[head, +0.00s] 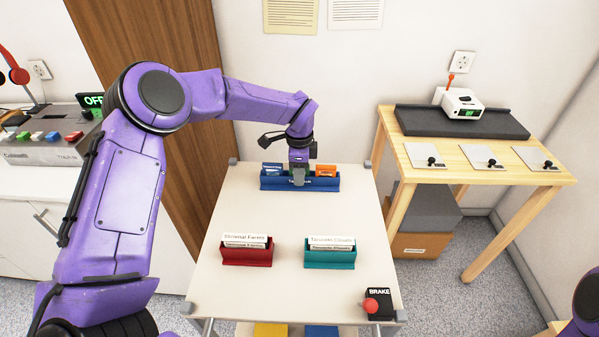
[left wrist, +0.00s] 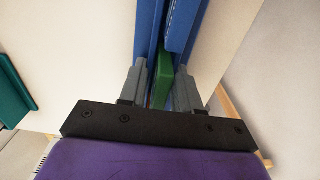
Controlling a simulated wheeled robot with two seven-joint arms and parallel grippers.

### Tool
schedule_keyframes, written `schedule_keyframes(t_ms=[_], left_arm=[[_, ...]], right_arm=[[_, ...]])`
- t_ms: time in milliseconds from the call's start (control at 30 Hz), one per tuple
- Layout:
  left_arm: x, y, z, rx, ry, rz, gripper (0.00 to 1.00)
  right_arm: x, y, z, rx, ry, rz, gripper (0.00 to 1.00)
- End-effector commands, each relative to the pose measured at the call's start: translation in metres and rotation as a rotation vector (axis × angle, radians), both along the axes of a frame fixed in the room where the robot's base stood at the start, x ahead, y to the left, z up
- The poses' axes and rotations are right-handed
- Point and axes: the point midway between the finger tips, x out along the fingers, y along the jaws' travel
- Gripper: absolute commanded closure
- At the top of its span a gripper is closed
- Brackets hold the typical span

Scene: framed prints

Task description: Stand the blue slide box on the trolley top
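A long blue tray (head: 300,184) stands at the back of the trolley top (head: 290,215). In it, a blue slide box (head: 272,169) stands at the left and an orange one (head: 325,172) at the right. My left gripper (head: 299,180) is down at the tray's middle, between these two. In the left wrist view, its fingers (left wrist: 162,88) are apart, one on each side of a green piece (left wrist: 163,72). A blue box edge (left wrist: 183,25) rises just beyond it. Whether the fingers touch anything is unclear. My right gripper is not in view.
A red holder (head: 246,257) and a teal holder (head: 330,259) with labelled cards stand nearer on the trolley. A brake lever with a red knob (head: 370,305) is at the front right corner. The middle of the trolley top is clear. A wooden table (head: 390,140) stands at right.

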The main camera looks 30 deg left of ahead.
Motion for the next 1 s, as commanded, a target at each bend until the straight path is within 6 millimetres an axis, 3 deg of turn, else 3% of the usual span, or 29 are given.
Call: schedule_keyframes(t_ms=[33, 67, 333, 467, 800, 1000], left_arm=[[0.0, 0.0, 0.0, 0.0, 0.0, 0.0, 0.52], [0.0, 0.0, 0.0, 0.0, 0.001, 0.0, 0.43], [0.0, 0.0, 0.001, 0.0, 0.0, 0.0, 0.43], [0.001, 0.0, 0.011, 0.0, -0.002, 0.001, 0.43], [0.0, 0.0, 0.094, 0.0, -0.004, 0.001, 0.43], [0.0, 0.0, 0.121, 0.0, -0.001, 0.0, 0.43]], right_arm=[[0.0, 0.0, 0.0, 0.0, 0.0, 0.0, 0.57], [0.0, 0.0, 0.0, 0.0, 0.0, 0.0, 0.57], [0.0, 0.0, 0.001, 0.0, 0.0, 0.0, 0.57], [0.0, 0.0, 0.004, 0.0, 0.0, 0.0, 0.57], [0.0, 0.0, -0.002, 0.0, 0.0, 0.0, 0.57], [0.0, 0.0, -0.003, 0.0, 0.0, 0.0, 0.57]])
